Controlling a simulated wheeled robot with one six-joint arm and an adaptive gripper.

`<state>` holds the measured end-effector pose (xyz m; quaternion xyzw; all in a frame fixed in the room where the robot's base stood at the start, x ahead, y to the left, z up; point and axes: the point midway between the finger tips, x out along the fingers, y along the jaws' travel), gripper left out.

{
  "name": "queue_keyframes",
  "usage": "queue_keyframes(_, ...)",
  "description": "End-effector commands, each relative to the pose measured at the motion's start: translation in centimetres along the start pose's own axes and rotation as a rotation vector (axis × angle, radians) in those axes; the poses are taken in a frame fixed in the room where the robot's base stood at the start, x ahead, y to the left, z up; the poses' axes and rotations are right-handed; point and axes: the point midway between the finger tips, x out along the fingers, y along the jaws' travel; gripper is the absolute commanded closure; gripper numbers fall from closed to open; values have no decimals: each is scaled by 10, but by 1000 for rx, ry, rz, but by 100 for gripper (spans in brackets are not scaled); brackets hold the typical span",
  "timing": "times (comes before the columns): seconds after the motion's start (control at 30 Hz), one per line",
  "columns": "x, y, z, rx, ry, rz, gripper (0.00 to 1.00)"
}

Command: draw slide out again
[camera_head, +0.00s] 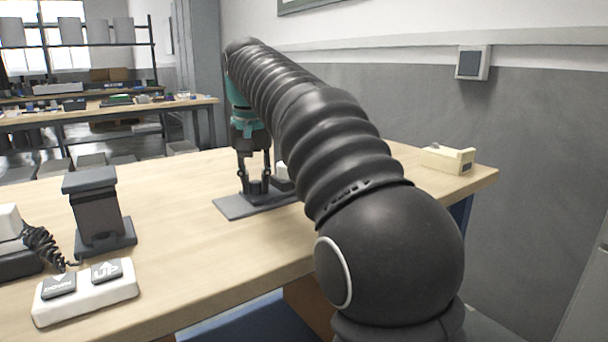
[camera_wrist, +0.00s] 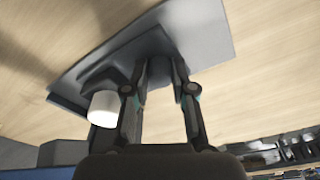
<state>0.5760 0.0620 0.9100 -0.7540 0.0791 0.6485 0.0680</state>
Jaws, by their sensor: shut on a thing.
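My gripper (camera_head: 255,187) points down over a flat grey base plate (camera_head: 234,207) on the wooden bench. Its two fingers are shut on a small dark block, the slide (camera_head: 256,186), which stands low on the plate. In the wrist view my gripper (camera_wrist: 161,75) reaches to the dark slide (camera_wrist: 160,72) above the grey plate (camera_wrist: 205,30). The fingers hide part of the slide. A white round knob (camera_wrist: 103,108) sits beside it; part of it shows behind my arm in the head view (camera_head: 282,172).
A dark lift column (camera_head: 99,212) stands on the bench at left. A white handset (camera_head: 86,292) with down and up buttons lies in front, beside a coiled cable (camera_head: 42,242). A cream dispenser-like object (camera_head: 447,159) sits at the right end. Bench between column and plate is clear.

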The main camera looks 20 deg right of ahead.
Motion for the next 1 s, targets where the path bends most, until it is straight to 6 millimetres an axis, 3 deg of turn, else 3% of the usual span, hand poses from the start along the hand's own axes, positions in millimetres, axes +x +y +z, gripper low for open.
queue_keyframes(0.87, -2, -33, 19, 1, 0, 0, 98)
queue_keyframes(0.9, -2, -33, 19, 1, 0, 0, 65)
queue_keyframes(0.97, -2, -33, 19, 1, 0, 0, 52)
queue_keyframes(1.0, -2, -33, 19, 1, 0, 0, 52)
